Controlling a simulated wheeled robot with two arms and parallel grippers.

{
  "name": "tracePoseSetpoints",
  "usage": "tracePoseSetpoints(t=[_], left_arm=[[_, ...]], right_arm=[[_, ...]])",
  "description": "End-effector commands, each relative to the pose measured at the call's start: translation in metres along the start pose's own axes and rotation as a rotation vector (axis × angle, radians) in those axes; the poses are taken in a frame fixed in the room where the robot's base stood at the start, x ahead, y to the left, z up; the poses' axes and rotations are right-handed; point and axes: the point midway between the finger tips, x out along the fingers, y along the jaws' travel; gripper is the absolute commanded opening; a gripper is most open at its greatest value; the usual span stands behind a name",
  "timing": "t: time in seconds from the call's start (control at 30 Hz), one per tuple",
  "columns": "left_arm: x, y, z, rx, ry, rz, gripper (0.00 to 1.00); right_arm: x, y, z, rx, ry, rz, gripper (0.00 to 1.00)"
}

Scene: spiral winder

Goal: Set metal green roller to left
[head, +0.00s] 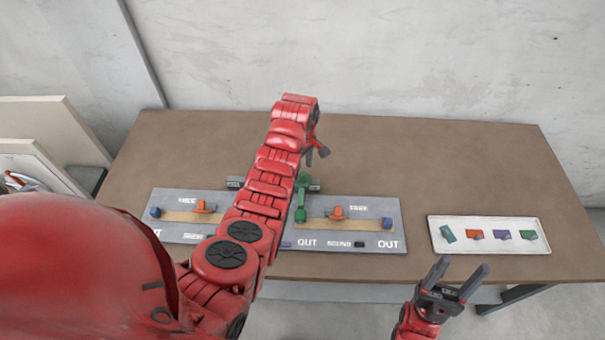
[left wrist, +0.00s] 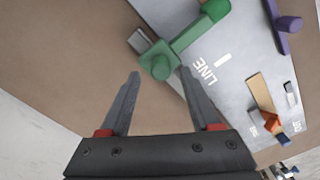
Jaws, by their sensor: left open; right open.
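A green roller part with a rounded knob and a bar (head: 301,197) stands at the middle of the grey board (head: 385,212), partly hidden by my left arm in the head view. In the left wrist view the green part (left wrist: 160,66) has its knob just ahead of and between the fingertips, close to the right finger; I cannot tell whether they touch. My left gripper (left wrist: 159,76) is open and empty. It also shows in the head view (head: 317,152), above the back of the board. My right gripper (head: 464,268) is open and empty at the table's front edge.
The board carries orange pieces (head: 338,212), blue knobs (head: 387,223) and a purple part (left wrist: 288,24). A white tray (head: 488,250) with several small coloured pieces lies at the right of the brown table (head: 450,160). The table's back right is clear.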

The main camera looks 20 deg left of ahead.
Motion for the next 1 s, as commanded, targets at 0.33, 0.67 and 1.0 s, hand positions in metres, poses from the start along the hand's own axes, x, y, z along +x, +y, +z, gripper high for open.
tracePoseSetpoints(t=[0.33,0.67,1.0], left_arm=[[0.029,0.000,0.001,0.000,-0.001,0.000,0.63],[0.035,0.000,0.001,0.001,-0.001,-0.001,0.63],[0.035,0.000,0.000,0.000,0.000,0.000,0.13]], right_arm=[[0.013,0.001,-0.002,0.000,-0.001,0.000,0.60],[0.013,0.001,-0.002,0.000,-0.001,0.000,0.60],[0.013,0.001,-0.002,0.000,-0.001,0.000,0.60]])
